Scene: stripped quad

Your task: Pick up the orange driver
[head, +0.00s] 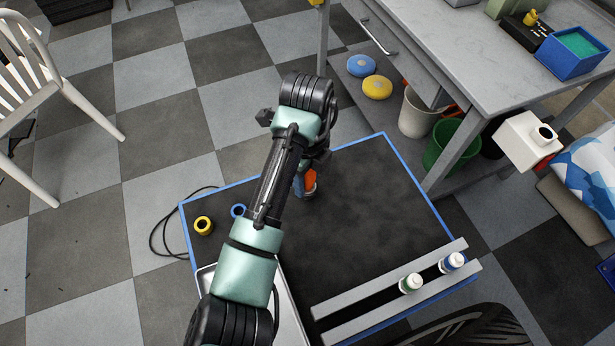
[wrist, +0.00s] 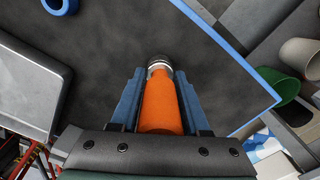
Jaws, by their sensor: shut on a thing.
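The orange driver (wrist: 160,105) lies between the two blue fingers of my gripper (wrist: 157,100) in the wrist view. Its orange body points away from the palm and ends in a silver and black tip. My gripper is shut on it. In the head view a small part of the orange driver (head: 310,179) shows beside my gripper (head: 308,188), over the dark mat (head: 375,205) with a blue edge. My arm hides the rest. I cannot tell whether the driver touches the mat.
A yellow ring (head: 203,226) and a blue ring (head: 238,211) lie left of my arm. A metal tray (head: 290,310) is partly under my arm. A grey rail holder (head: 395,285) holds a green-banded bottle (head: 411,284) and a blue-banded bottle (head: 453,262). A grey workbench (head: 450,60) stands at upper right.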

